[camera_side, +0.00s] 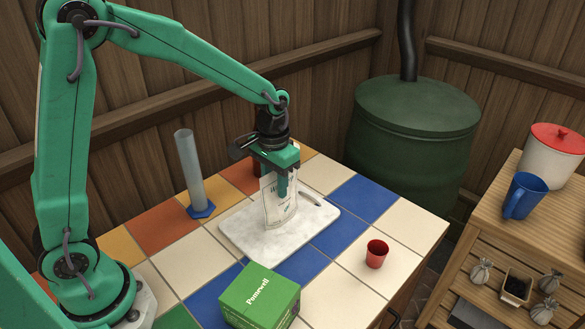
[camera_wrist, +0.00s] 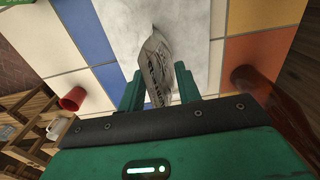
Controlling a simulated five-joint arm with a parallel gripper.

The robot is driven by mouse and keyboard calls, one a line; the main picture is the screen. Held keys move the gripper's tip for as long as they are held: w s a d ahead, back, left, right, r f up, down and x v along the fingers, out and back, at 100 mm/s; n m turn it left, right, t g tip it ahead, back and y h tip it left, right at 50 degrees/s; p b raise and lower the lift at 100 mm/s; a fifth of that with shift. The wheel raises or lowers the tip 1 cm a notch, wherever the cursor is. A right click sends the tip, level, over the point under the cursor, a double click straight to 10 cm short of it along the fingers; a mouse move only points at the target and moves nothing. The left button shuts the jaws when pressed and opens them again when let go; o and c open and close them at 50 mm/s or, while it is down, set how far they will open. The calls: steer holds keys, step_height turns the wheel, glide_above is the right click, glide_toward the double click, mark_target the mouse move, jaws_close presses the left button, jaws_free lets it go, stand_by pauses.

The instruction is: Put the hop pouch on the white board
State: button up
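The hop pouch (camera_side: 277,205), pale with printing, is upright over the white board (camera_side: 246,239) in the side view. Its lower edge appears at the board's surface; whether it rests there or hangs just above is hard to tell. My gripper (camera_side: 286,183) is above the board, pointing down, with its fingers at the pouch's upper part. In the wrist view the pouch (camera_wrist: 156,62) is seen edge-on between the two fingers of my gripper (camera_wrist: 160,84), which appear closed on it. The white board (camera_wrist: 195,35) lies beneath.
A small object (camera_side: 311,199) lies at the board's right. A green box (camera_side: 258,298) stands in front, a red cup (camera_side: 376,254) front right, a clear cylinder (camera_side: 190,168) behind left. A brown bottle (camera_wrist: 270,98) is close by my gripper.

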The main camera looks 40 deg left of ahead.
steer(key=shift+o, duration=0.4)
steer(key=shift+r, duration=0.1)
step_height(320, 180, up, 12)
stand_by(0.6)
steer(key=shift+s+r, duration=0.1)
stand_by(0.4)
steer(key=s+a+t, duration=0.2)
steer(key=s, duration=0.7)
steer(key=s+a+r+t, duration=0.1)
steer(key=s+a+t, duration=0.1)
steer(key=s, duration=0.7)
steer(key=shift+r+t, duration=0.25)
steer(key=shift+t, duration=0.55)
